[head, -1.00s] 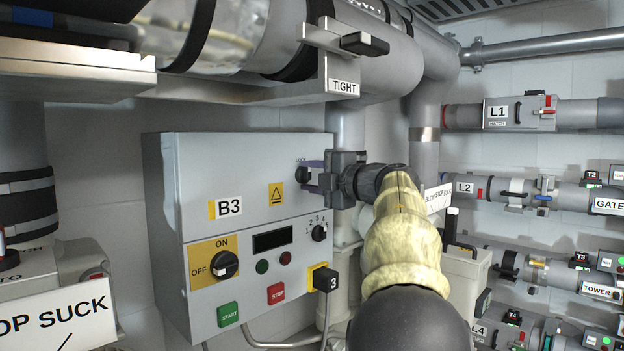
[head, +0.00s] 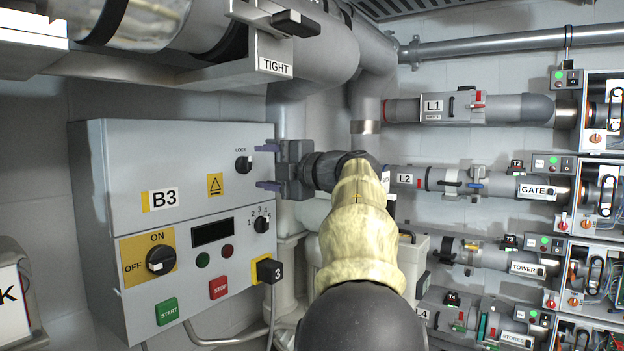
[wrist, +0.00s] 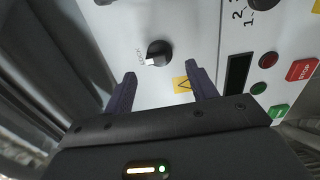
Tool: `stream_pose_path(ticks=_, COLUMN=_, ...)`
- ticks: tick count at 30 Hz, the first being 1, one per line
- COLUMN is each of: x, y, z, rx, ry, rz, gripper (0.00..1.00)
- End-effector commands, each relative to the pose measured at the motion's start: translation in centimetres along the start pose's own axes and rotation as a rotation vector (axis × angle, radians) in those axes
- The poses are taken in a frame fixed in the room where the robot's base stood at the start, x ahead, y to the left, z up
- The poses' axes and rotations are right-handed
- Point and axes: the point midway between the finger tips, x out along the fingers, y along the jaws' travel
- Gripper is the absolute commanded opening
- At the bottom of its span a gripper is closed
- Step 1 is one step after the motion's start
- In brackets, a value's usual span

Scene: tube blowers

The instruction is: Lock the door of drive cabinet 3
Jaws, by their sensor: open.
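The grey cabinet (head: 110,150) marked B3 stands at the left in the head view, its door front flat and looking shut. Its black lock knob (head: 243,165) sits at the upper right under a small LOCK label. In the wrist view the knob (wrist: 159,53) has a white mark on the side toward that label. My gripper (head: 264,167) is open, its purple fingers pointing at the panel, just right of the knob and apart from it. In the wrist view my gripper (wrist: 160,75) is empty, with the knob beyond and between the fingertips.
Below are the ON/OFF switch (head: 160,260), a numbered selector (head: 262,224), the START button (head: 167,311) and the STOP button (head: 219,287). A black plug (head: 268,270) tagged 3 juts out at the lower right. A large pipe labelled TIGHT (head: 275,67) runs above.

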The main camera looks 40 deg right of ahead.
Motion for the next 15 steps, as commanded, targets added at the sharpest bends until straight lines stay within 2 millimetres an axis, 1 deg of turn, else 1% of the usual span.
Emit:
stream_pose_path(ticks=1, x=-1.2, y=-0.4, z=0.1, rx=-0.003, ry=-0.004, rz=0.002, gripper=0.57)
stream_pose_path(ticks=15, x=-10.5, y=-0.3, z=0.0, rx=-0.003, ry=-0.005, rz=0.0, gripper=0.57)
